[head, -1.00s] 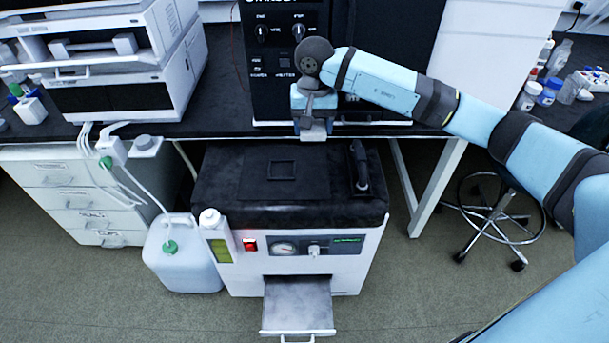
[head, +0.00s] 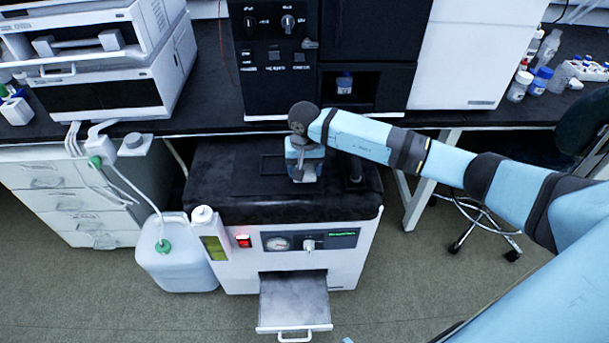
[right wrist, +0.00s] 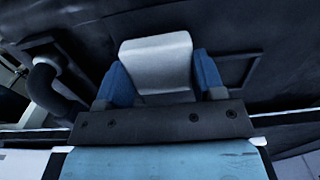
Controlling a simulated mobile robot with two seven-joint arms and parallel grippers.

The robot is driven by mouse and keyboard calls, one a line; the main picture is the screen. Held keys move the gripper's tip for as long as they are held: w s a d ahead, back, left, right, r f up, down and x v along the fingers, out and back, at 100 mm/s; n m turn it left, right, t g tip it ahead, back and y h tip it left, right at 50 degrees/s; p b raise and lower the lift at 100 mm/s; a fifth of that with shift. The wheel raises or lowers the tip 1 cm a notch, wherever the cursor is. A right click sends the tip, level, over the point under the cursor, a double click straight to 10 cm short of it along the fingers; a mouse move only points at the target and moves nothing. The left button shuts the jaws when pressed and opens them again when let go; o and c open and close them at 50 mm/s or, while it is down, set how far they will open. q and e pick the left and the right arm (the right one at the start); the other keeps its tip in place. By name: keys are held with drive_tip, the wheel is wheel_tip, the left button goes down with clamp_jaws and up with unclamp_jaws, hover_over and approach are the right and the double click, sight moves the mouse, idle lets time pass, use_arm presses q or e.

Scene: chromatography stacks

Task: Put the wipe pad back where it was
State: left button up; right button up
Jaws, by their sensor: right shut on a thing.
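The wipe pad (right wrist: 156,62) is a pale grey, slightly bent pad between the blue fingers of my right gripper (right wrist: 160,80) in the right wrist view. In the head view my right gripper (head: 305,171) is shut on it, above the black top (head: 228,190) of the white floor unit. A thin square outline (head: 271,166) on that top is partly hidden behind the gripper. Part of this outline also shows right of the pad in the right wrist view (right wrist: 252,75). Whether the pad touches the top I cannot tell. My left gripper is not in view.
A dark handle (head: 355,174) stands on the top, just right of the gripper. The unit's front tray (head: 293,300) is pulled out. The black instrument (head: 280,95) stands on the bench behind, with a small vial (head: 344,83) in its bay. A white jug (head: 175,258) stands at left.

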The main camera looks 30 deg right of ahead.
sight(305, 176)
drive_tip(key=shift+f, duration=1.5)
drive_tip(key=shift+f, duration=0.1)
drive_tip(key=o, duration=0.8)
drive_tip(key=shift+o, duration=0.2)
